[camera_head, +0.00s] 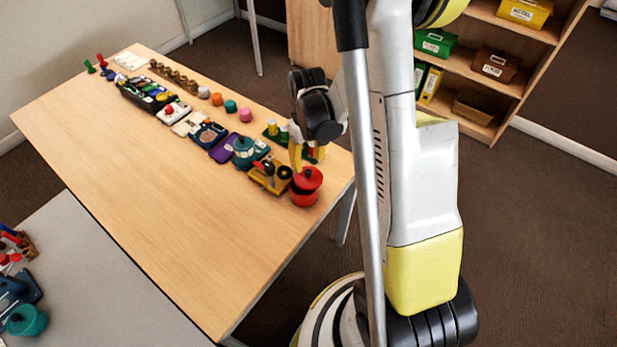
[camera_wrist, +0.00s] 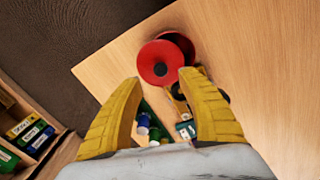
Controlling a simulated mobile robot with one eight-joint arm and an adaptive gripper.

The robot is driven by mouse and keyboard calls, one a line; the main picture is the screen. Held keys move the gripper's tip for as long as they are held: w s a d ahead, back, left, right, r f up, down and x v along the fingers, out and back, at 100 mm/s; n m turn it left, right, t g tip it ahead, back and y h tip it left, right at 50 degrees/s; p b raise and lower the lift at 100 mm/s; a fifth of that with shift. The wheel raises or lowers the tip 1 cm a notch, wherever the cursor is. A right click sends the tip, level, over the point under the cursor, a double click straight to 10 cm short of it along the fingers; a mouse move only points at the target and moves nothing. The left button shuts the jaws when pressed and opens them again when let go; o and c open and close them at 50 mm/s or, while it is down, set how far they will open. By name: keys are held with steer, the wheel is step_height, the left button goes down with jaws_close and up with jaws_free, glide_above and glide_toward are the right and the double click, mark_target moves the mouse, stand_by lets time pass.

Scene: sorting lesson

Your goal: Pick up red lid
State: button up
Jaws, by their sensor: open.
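The red lid (camera_head: 307,178) is a round disc with a dark knob, at the right end of the wooden table. It appears to sit over a red pot (camera_head: 303,198); whether it is seated flat I cannot tell. In the wrist view the lid (camera_wrist: 147,62) shows face-on beyond my fingertips, with part of the red pot (camera_wrist: 182,41) behind it. My gripper (camera_wrist: 159,78) has its two yellow fingers spread, with nothing held between them. In the head view my gripper (camera_head: 297,155) is just above and left of the lid, partly hidden by its own wrist.
A wooden block with dark discs (camera_head: 270,175) stands close left of the pot. A teal pot (camera_head: 244,150) and several toys run along the table's far side. Green and yellow cylinders (camera_head: 271,128) stand behind my gripper. The table's near half (camera_head: 170,210) is clear.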

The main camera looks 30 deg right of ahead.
mark_target(308, 171)
steer(key=f, duration=0.1)
steer(key=f+b, duration=0.1)
steer(key=f, duration=0.1)
steer(key=f+b, duration=0.1)
steer(key=f, duration=0.1)
steer(key=shift+s+a+f, duration=0.1)
steer(key=shift+s+f, duration=0.05)
steer(key=shift+s, duration=0.15)
jaws_close()
